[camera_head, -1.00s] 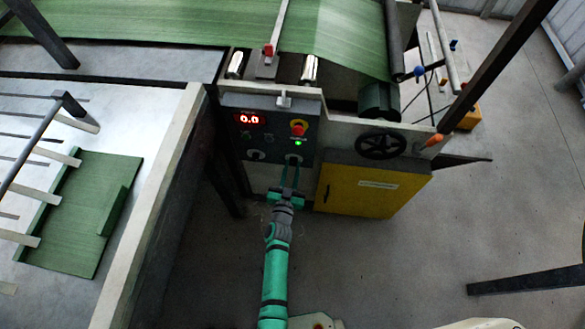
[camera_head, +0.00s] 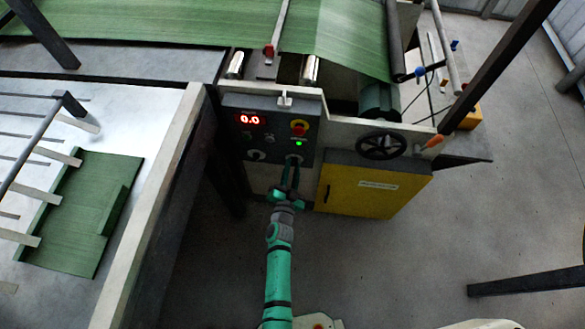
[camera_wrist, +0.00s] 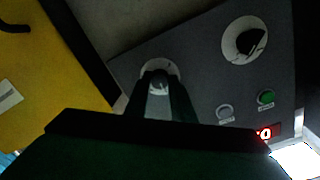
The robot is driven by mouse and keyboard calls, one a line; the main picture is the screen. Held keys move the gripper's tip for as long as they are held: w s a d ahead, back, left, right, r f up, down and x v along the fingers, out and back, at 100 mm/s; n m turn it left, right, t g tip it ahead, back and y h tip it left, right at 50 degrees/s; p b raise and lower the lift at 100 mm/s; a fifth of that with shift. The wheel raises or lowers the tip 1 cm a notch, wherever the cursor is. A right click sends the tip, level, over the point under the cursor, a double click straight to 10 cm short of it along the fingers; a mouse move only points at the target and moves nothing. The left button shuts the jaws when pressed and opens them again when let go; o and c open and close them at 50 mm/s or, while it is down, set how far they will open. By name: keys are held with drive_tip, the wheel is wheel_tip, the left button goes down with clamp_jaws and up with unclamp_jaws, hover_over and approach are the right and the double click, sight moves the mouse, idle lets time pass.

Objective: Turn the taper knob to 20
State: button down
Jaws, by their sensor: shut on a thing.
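A dark control panel (camera_head: 270,130) carries two dial knobs along its bottom edge. My gripper (camera_head: 291,166) reaches up to the lower right knob (camera_head: 294,159). In the wrist view my gripper (camera_wrist: 160,88) has its two fingers on either side of this knob (camera_wrist: 159,78), shut on it. A pale dial ring shows around the knob, but its scale and label are too small to read. The lower left knob (camera_head: 256,155), black on a white dial in the wrist view (camera_wrist: 250,42), stands free. A red display (camera_head: 249,119) reads 0.0.
A yellow cabinet (camera_head: 360,190) and a black handwheel (camera_head: 381,146) are at the right. A pale frame rail (camera_head: 165,200) runs at the left.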

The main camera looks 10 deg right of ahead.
drive_tip(key=shift+r, duration=0.1)
drive_tip(key=c, duration=1.5)
unclamp_jaws()
drive_tip(key=v, duration=1)
drive_tip(key=shift+s+a, duration=0.2)
drive_tip(key=shift+s, duration=0.15)
drive_tip(key=shift+w, duration=0.1)
